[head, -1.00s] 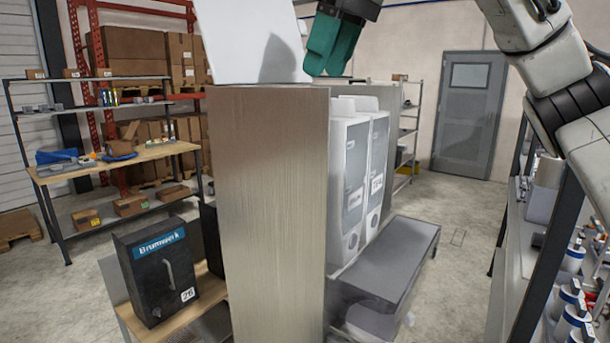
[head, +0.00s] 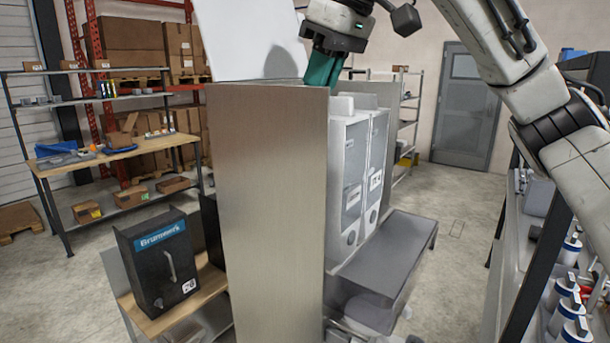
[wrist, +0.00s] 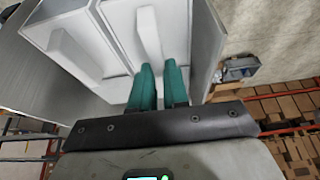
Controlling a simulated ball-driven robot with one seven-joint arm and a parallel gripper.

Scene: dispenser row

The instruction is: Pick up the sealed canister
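My gripper (head: 322,66), with teal fingers, is above the top back of the tall brushed-metal panel in the head view, its tips partly hidden. In the wrist view, my gripper (wrist: 160,68) points at the tops of white dispenser units (wrist: 118,35). White dispensers (head: 350,175) stand side by side right of the panel.
The brushed-metal panel (head: 265,210) blocks the middle. A black box labelled Brumwerk (head: 158,262) sits on a wooden shelf at left. A grey ledge (head: 390,255) juts out below the dispensers. Floor (head: 455,260) is clear between ledge and right shelving.

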